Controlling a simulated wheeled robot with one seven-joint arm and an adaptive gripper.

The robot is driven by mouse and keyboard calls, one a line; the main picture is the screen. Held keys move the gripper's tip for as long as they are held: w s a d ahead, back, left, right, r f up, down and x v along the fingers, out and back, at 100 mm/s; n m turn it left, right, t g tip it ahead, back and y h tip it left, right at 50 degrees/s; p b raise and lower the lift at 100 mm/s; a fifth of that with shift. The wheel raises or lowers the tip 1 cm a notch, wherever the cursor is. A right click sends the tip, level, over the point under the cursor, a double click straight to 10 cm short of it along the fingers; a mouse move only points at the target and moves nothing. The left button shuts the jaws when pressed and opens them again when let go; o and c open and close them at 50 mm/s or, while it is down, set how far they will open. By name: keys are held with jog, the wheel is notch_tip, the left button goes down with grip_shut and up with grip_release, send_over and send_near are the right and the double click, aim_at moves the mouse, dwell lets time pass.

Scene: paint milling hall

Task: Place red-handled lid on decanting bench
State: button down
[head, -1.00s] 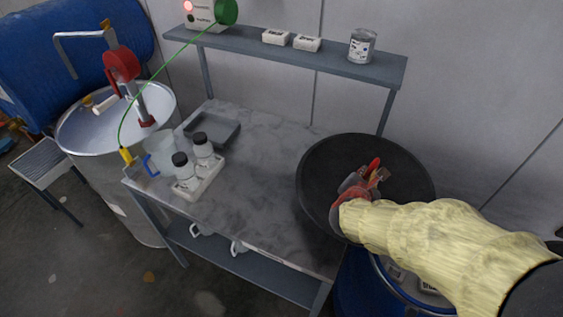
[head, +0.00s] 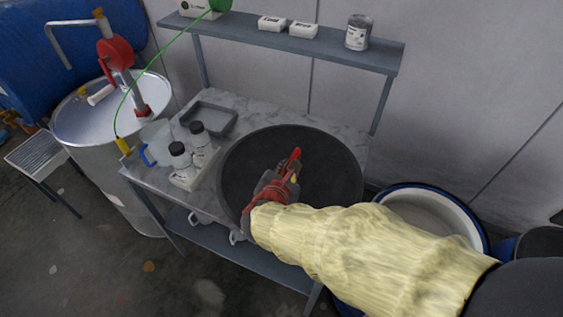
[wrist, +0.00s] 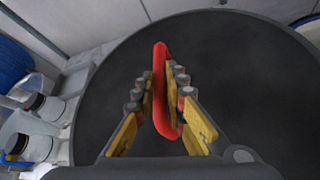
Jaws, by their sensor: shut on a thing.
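The lid (head: 325,172) is a large round black disc with a red handle (head: 295,158). My gripper (head: 284,180) is shut on the red handle. In the wrist view the red handle (wrist: 160,90) stands between my gripper's yellow-padded fingers (wrist: 160,100), and the black lid (wrist: 255,75) fills most of the picture. In the head view the lid covers much of the right part of the grey decanting bench (head: 240,108). I cannot tell whether the lid touches the bench top.
Two black-capped bottles (head: 199,145) in a white tray and a clear jug (head: 155,141) stand close left of the lid. A grey tray (head: 208,118) lies behind. A shelf (head: 290,43) overhangs the back. An open blue-rimmed drum (head: 430,215) stands right of the bench.

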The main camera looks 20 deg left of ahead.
aim_at(291, 158)
jog(key=b+x, duration=0.1)
jog(key=x, duration=0.5)
jog(key=shift+w+a, duration=0.1)
jog(key=shift+w, duration=0.15)
jog(key=w+f+b, duration=0.1)
jog(key=w+f, duration=0.1)
jog(key=w+a+f+b, duration=0.1)
jog(key=w+f, duration=0.1)
jog(key=shift+f, duration=0.3)
jog(key=shift+w+f, duration=0.15)
jog(key=shift+f, duration=0.1)
notch_tip(291, 158, down, 4)
jog(key=shift+w+r+b, duration=0.1)
jog(key=shift+r+b, duration=0.15)
jog(key=shift+b, duration=0.8)
jog(key=shift+r, duration=0.1)
jog(key=c, duration=2.3)
grip_release()
jog(key=shift+f, duration=0.25)
jog(key=o, duration=0.5)
